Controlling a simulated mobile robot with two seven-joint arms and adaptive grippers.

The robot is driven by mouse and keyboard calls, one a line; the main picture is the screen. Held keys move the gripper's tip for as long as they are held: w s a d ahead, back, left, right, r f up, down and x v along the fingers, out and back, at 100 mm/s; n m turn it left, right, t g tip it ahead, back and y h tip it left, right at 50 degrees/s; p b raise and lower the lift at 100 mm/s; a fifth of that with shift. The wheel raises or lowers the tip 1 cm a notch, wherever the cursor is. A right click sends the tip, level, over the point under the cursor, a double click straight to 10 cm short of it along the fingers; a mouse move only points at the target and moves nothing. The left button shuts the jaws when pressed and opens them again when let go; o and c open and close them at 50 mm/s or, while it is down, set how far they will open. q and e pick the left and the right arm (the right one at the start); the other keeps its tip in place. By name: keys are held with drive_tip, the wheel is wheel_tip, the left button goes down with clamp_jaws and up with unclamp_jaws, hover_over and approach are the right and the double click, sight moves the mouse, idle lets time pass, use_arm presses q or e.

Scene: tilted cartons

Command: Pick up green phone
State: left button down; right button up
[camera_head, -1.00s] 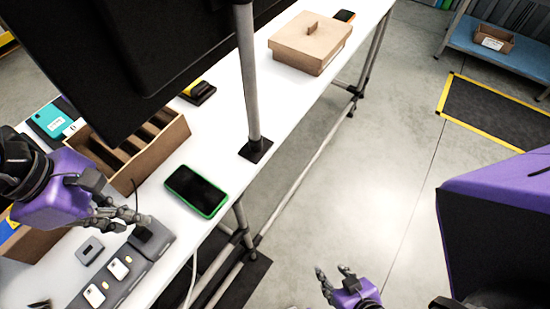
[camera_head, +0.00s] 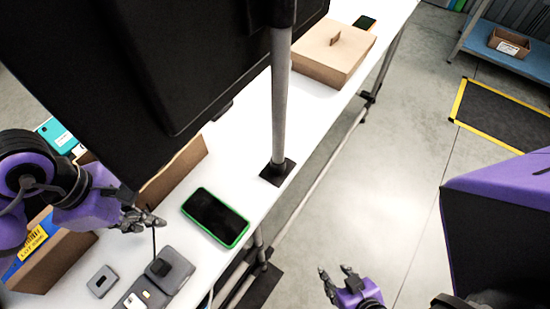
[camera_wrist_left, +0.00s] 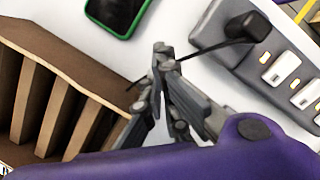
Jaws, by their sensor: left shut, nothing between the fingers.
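The green phone (camera_head: 215,217), with a green rim and dark screen, lies flat near the front edge of the white table. Part of it shows at the top of the left wrist view (camera_wrist_left: 117,12). My left gripper (camera_head: 158,222) is shut and empty, left of the phone and apart from it. Its fingertips (camera_wrist_left: 163,52) meet below the phone in the wrist view. My right gripper (camera_head: 338,272) is off the table over the floor, its fingers apart with nothing visible between them.
A divided cardboard box (camera_wrist_left: 60,90) stands beside my left gripper. A grey socket strip (camera_head: 150,285) with a black plug and thin cable lies in front. A dark screen (camera_head: 150,60) and grey post (camera_head: 280,110) stand nearby. A lidded carton (camera_head: 325,55) sits farther back.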

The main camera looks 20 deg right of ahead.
sight(182, 227)
use_arm(q)
drive_tip(key=x, duration=0.3)
drive_tip(key=shift+d, duration=0.35)
drive_tip(key=shift+s+d+r+p, duration=0.15)
drive_tip(key=shift+d+p, duration=0.15)
drive_tip(key=shift+d, duration=0.25)
drive_tip(key=shift+s+d+r+p, duration=0.1)
drive_tip(key=shift+d+p, duration=0.15)
drive_tip(key=shift+d, duration=0.3)
drive_tip(key=shift+d+f, duration=0.15)
drive_tip(key=shift+d, duration=0.35)
drive_tip(key=shift+s, duration=0.1)
use_arm(e)
drive_tip(key=shift+w+r, duration=0.65)
drive_tip(key=shift+r, duration=0.15)
